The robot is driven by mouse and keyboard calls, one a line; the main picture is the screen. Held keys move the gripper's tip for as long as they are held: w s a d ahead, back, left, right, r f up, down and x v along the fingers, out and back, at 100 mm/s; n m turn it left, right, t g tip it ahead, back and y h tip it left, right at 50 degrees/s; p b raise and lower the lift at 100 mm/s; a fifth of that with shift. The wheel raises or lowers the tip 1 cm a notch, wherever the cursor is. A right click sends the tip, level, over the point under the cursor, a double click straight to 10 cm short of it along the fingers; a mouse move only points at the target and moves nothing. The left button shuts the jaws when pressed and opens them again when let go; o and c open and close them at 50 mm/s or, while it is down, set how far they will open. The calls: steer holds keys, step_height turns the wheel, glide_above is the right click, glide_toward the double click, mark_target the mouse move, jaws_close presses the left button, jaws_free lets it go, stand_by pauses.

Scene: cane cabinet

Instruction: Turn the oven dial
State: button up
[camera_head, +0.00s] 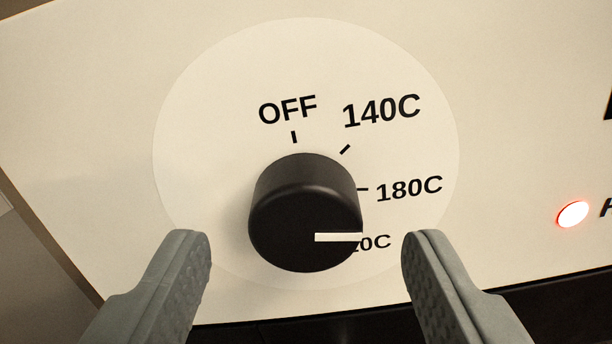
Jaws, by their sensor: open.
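The black oven dial (300,205) stands out from a cream control panel in the middle of the view. Its white pointer line (338,237) points right, toward the lowest temperature label (375,243), which the dial partly hides. Marks for OFF (288,109), 140C (381,111) and 180C (409,188) are printed around it. My gripper (306,250) is open, with one grey finger to the left of the dial and one to the right. Visible gaps separate both fingers from the dial in the picture.
A red indicator light (573,214) glows on the panel at the right, beside partly cut-off lettering. The panel's left edge and its dark lower edge (300,333) show. The panel around the dial is flat and clear.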

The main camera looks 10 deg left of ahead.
mark_target(305, 217)
steer(key=shift+w, duration=1.35)
steer(key=c, duration=1)
